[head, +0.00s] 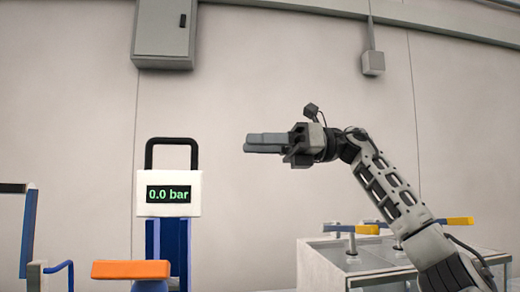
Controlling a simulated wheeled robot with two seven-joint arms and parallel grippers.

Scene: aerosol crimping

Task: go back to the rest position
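My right arm comes in from the lower right, and its gripper (262,143) is raised in the air in front of the wall, pointing left. Its two grey fingers show side-on, one partly over the other, so I cannot tell whether there is a gap between them. No object shows at the fingertips. My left gripper is not in view.
Left of the gripper stands a white gauge box (168,208) reading 0.0 bar, with a black handle on top. An orange part (131,270) and blue frames (28,235) stand at lower left. A grey cabinet with yellow-handled levers (352,229) stands behind my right arm. Wall boxes hang above.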

